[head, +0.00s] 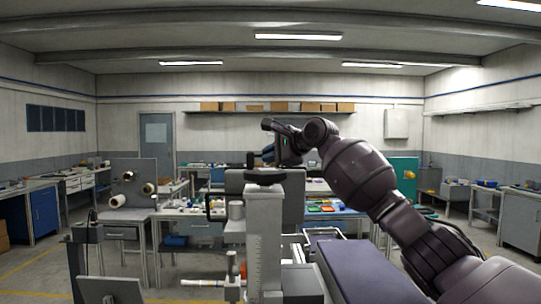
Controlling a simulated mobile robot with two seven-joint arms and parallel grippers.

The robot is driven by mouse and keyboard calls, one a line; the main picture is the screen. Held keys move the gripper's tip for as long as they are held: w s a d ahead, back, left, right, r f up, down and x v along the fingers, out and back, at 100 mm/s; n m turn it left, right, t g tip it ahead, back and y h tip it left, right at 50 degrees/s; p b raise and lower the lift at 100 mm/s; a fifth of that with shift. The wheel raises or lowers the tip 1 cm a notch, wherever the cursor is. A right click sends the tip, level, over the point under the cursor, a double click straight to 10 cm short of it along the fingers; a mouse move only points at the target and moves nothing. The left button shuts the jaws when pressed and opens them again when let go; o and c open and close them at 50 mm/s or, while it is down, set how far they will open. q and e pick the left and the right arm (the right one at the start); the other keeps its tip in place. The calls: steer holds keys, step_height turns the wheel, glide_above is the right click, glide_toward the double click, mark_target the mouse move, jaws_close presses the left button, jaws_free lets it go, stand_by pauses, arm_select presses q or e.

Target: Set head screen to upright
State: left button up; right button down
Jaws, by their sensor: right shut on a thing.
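My right gripper (270,146) is just above the panel's top edge, at the end of my right arm, which reaches in from the lower right. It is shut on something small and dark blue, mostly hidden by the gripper. I cannot tell whether this is part of the screen. My left gripper is not in view.
A black knob (265,176) tops the column. A purple padded top (360,272) lies right of it. A small dark panel (111,290) tilts at bottom left. Workbenches with trays (325,208) stand behind. A board with reels (128,180) is at left. Floor at left is partly open.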

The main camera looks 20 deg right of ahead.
steer(key=shift+w+d+f+m, duration=0.2)
steer(key=shift+w+m, duration=0.1)
steer(key=shift+w, duration=0.3)
steer(key=c, duration=1.5)
jaws_free()
steer(key=shift+s, duration=0.1)
steer(key=shift+s+r, duration=0.1)
steer(key=b+v, duration=0.3)
steer(key=v, duration=0.7)
steer(key=shift+r, duration=0.3)
steer(key=shift+s+d, duration=0.15)
steer(key=shift+d, duration=0.05)
